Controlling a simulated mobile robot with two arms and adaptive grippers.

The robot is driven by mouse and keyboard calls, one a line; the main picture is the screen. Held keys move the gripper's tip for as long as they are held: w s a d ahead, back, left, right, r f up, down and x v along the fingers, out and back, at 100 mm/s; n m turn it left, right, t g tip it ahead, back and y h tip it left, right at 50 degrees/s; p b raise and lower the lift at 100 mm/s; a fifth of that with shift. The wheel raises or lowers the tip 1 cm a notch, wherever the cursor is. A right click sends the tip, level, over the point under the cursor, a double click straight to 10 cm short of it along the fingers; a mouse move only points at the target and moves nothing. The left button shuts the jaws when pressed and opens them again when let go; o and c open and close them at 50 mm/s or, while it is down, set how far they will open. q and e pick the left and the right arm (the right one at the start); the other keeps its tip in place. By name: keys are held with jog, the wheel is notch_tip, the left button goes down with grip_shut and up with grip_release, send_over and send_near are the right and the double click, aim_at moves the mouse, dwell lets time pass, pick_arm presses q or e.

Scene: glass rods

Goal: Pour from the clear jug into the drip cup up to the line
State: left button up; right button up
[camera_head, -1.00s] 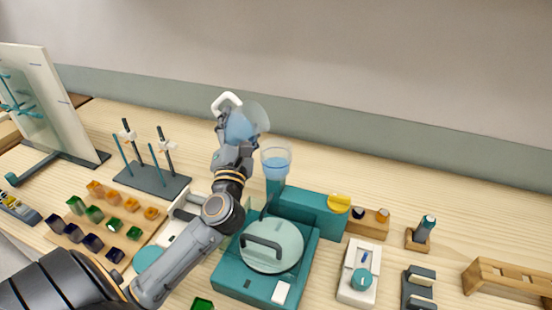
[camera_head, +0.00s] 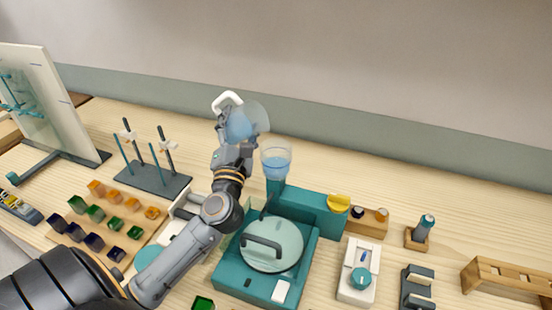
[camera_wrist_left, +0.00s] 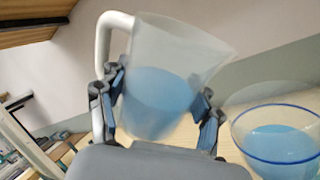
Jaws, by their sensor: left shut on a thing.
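The clear jug (camera_head: 246,121), with a white handle and blue liquid inside, is held above the bench, tipped toward the right. It also fills the middle of the left wrist view (camera_wrist_left: 165,85). My left gripper (camera_wrist_left: 160,108) is shut around its body, one finger on each side. The clear drip cup (camera_head: 276,162) stands on a teal post just right of and below the jug. In the left wrist view the drip cup (camera_wrist_left: 280,145) holds blue liquid and has a dark blue line around it; the liquid surface looks below that line. No falling stream is visible. My right gripper is not in view.
A teal machine with a round lid (camera_head: 270,245) stands in front of the cup. A stand with rods (camera_head: 152,180) and a tray of coloured blocks (camera_head: 132,233) lie left. A white box with a teal knob (camera_head: 358,274) is at right. The bench behind is clear.

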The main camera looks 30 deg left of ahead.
pick_arm(q)
jog(key=shift+r, duration=0.15)
jog(key=shift+r+m+p, duration=0.1)
jog(key=shift+m+p, duration=0.25)
jog(key=shift+m, duration=0.05)
jog(key=shift+r, duration=0.1)
dwell(0.5)
jog(key=shift+p, duration=0.3)
jog(key=shift+m, duration=0.3)
jog(key=shift+r+h, duration=0.1)
jog(key=shift+h, duration=0.2)
jog(key=shift+r+m+p, duration=0.1)
jog(key=shift+m+p, duration=0.3)
dwell(0.7)
